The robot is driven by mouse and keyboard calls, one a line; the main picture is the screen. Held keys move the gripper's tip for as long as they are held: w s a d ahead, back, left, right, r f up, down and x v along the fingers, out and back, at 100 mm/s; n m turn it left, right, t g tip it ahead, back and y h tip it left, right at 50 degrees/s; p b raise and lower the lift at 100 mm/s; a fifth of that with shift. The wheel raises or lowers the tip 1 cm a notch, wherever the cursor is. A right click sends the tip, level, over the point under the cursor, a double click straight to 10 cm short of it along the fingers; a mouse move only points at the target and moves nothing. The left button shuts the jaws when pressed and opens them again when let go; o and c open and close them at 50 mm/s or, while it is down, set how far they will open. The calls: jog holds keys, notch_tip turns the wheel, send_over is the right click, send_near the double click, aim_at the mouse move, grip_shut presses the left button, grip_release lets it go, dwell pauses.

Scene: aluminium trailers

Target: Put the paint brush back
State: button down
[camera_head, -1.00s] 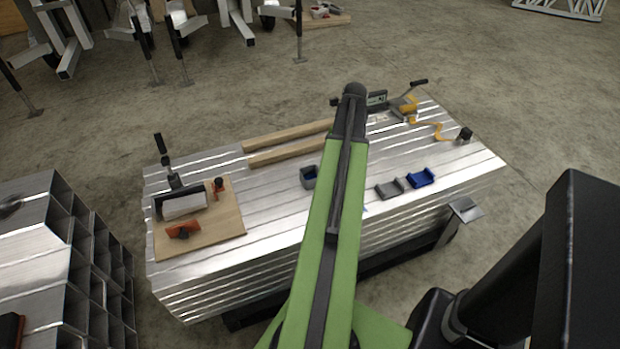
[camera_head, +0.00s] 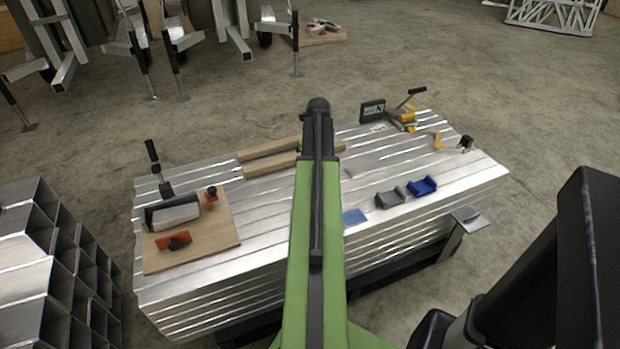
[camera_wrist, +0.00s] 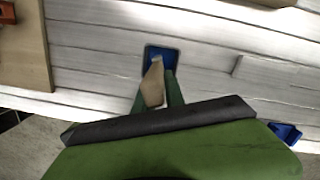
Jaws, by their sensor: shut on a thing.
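My gripper (camera_wrist: 160,84) shows in the wrist view, pointing down over the ribbed metal table top. It is shut on the paint brush (camera_wrist: 152,88), of which a tan, wooden-looking part shows between the dark green fingers. Just beyond the fingertips is a small dark-rimmed container (camera_wrist: 149,52) with blue inside. The brush overlaps it in the picture; I cannot tell whether the brush is inside it or above it. In the head view my own green arm hides the gripper, the brush and this container.
A wooden board (camera_head: 222,232) with a clamp-like tool and orange items lies left. Wooden strips (camera_head: 270,165) lie behind my arm. A blue sheet (camera_head: 355,217), a grey bracket (camera_head: 389,198) and a blue bracket (camera_head: 422,187) sit right. A yellow-handled tool (camera_head: 404,115) stands back right.

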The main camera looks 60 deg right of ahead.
jog(key=shift+f+b, duration=2.15)
jog(key=shift+f, duration=0.05)
jog(key=c, duration=1.4)
grip_release()
jog(key=shift+r, duration=0.1)
notch_tip(320, 180, up, 12)
jog(key=s+p, duration=0.1)
jog(key=p, duration=1.1)
jog(key=shift+s+a+r, duration=0.15)
jog(key=shift+s+a, duration=0.05)
jog(key=shift+s, duration=0.15)
